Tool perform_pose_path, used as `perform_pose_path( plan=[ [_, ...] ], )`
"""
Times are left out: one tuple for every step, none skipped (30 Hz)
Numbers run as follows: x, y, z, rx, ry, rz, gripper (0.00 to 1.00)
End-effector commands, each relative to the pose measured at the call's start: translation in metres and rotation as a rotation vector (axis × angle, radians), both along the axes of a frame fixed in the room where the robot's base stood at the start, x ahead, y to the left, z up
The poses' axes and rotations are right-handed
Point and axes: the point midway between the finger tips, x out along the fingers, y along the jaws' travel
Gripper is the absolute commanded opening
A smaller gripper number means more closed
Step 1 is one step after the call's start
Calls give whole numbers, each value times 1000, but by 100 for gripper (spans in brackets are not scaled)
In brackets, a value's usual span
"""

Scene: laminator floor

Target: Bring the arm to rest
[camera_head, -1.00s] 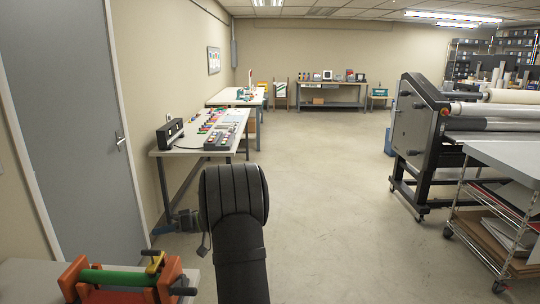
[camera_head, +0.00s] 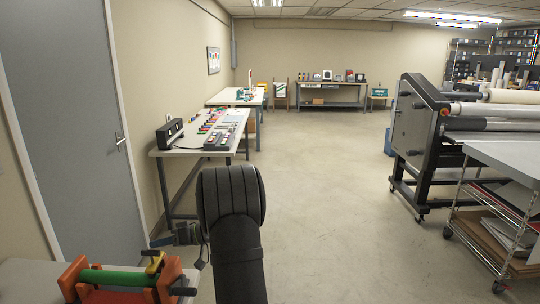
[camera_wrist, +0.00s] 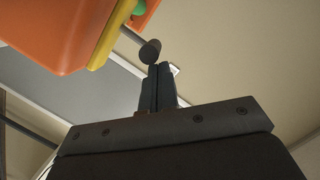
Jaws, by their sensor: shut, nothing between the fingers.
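My arm rises in the lower middle of the head view, with its dark rounded link in front of the floor. My gripper (camera_head: 155,242) shows small and partly hidden to the left of that link, just above the orange device with a green roller (camera_head: 115,278). In the wrist view my gripper (camera_wrist: 159,70) has its two dark fingers together with nothing between them. The orange body of the device (camera_wrist: 55,30), with a yellow edge, fills the upper left there. A dark round knob (camera_wrist: 150,52) appears right by the fingertips; I cannot tell whether they touch.
The device stands on a pale table (camera_head: 30,273) at lower left. A grey door (camera_head: 70,110) is on the left wall. A workbench (camera_head: 185,150) with coloured items stands ahead. A large black roller machine (camera_head: 415,130) and wire cart (camera_head: 490,225) are right. The middle floor is clear.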

Motion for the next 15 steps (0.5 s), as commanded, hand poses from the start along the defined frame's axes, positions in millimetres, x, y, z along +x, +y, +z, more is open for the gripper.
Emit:
perform_pose_path(
  plan=[
    [4, 0, 9, 2, -6, 0, 0],
    [8, 0, 13, 2, -5, 0, 0],
    [12, 0, 19, 2, -6, 0, 0],
    [15, -2, 24, 2, -5, -1, 0],
    [18, -5, 28, 2, -5, -1, 0],
    [22, -9, 34, 2, -5, -2, 0],
    [23, -16, 35, 1, -3, -4, 0],
    [24, -22, 37, 1, -2, -5, 0],
    [26, -30, 39, 0, -2, -3, 0],
    [27, -36, 40, 1, -2, -4, 0],
    [27, -42, 41, 1, -2, -4, 0],
    [28, -49, 43, 1, -1, -3, 0],
    [29, -55, 44, 2, -3, -4, 0],
    [30, -61, 46, 1, -3, -4, 0],
    [31, -69, 47, 1, -2, -2, 0]
  ],
)
